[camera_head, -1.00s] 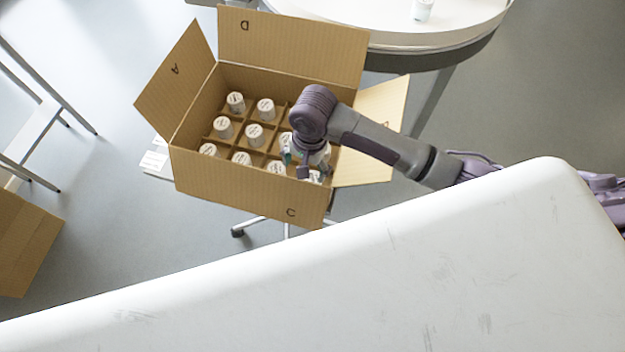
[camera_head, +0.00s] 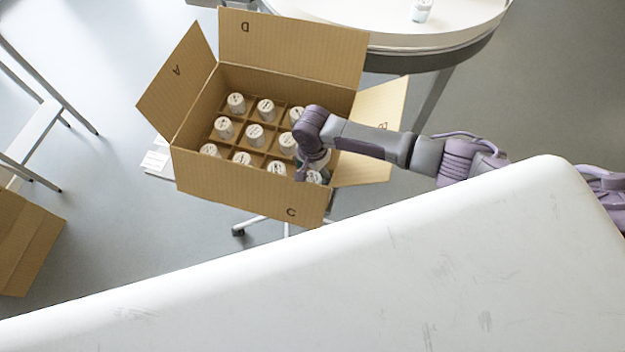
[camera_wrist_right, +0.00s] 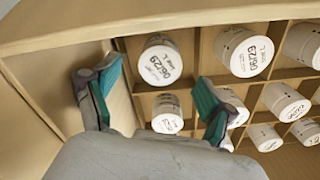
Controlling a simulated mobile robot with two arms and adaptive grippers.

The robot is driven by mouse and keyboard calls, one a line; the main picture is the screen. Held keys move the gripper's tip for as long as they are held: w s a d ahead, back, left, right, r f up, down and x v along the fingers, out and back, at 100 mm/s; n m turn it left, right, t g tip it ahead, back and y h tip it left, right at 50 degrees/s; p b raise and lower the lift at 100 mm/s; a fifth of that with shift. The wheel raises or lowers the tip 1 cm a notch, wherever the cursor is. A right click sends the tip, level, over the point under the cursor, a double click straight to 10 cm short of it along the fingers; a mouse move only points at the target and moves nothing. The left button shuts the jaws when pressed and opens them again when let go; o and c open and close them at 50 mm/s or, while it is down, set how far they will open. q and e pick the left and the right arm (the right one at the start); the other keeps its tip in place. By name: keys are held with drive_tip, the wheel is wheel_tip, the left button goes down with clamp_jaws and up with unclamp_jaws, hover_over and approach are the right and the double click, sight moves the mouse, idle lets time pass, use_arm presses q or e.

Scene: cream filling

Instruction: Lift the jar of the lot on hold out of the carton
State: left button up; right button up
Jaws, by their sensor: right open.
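The open cardboard carton (camera_head: 245,192) holds several white-capped jars (camera_head: 254,134) upright in a divider grid. My right gripper (camera_head: 311,170) is over the carton's front right corner, partly hiding the jars there. In the right wrist view the gripper (camera_wrist_right: 152,88) is open, its teal-padded fingers apart. A jar with a printed cap (camera_wrist_right: 161,62) and a second jar (camera_wrist_right: 167,113) show in the gap between the fingers, neither visibly gripped. Another printed jar (camera_wrist_right: 244,52) stands to the right. I cannot tell which jar is of the lot on hold. My left gripper is out of view.
The carton flaps stand open, with flap D (camera_head: 290,45) at the back and flap A (camera_head: 177,80) at the left. A round white table (camera_head: 455,25) behind bears one jar (camera_head: 421,10). A large white surface (camera_head: 330,270) fills the foreground. Another cardboard box (camera_head: 25,240) is at the left.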

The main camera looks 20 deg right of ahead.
sight(313, 178)
drive_tip(key=shift+f, duration=1.8)
drive_tip(key=c, duration=1.3)
